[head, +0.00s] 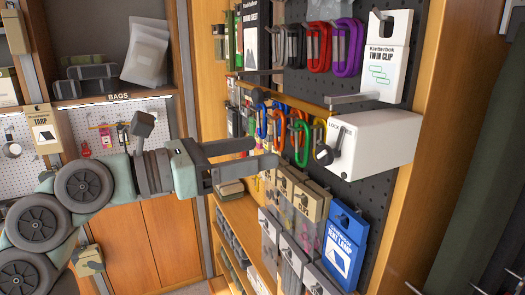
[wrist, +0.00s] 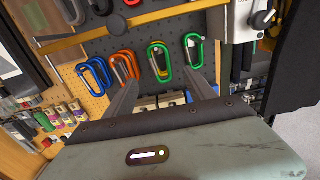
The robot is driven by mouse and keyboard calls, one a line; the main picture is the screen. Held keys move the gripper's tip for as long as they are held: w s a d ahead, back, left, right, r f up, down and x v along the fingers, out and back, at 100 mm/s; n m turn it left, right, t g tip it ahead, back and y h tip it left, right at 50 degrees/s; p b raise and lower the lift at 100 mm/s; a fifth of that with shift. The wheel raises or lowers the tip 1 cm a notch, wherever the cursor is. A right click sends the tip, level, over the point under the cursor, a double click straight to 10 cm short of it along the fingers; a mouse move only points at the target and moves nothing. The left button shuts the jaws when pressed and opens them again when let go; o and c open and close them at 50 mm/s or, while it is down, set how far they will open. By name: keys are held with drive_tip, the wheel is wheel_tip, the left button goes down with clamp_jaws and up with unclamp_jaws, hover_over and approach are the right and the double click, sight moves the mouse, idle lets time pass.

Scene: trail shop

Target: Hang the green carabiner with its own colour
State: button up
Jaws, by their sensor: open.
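In the head view a green carabiner (head: 302,143) hangs in the lower row of the pegboard, between an orange one (head: 279,128) and a dark yellowish one. My gripper (head: 265,153) is open, its fingers reaching toward this row from the left. In the wrist view my gripper (wrist: 165,78) has its fingers apart, with nothing held between them. Beyond the tips are a green carabiner (wrist: 193,50) at the right and another green one (wrist: 153,62) overlapping a yellowish one. Blue carabiners (wrist: 95,75) hang farther left. I cannot tell which green one matches between views.
Red (head: 319,45) and purple (head: 348,48) carabiners hang in the upper row. A white box (head: 375,138) juts out right of the lower row. Packaged goods, including a blue pack (head: 345,245), hang below.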

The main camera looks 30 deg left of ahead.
sight(319, 133)
drive_tip(key=shift+p+x, duration=1.55)
drive_tip(key=shift+x, duration=3.6)
drive_tip(key=shift+s, duration=0.1)
drive_tip(key=c, duration=1.3)
drive_tip(key=shift+c, duration=0.2)
drive_tip(key=shift+r, duration=0.4)
drive_tip(key=shift+r, duration=0.3)
drive_tip(key=shift+s, duration=0.1)
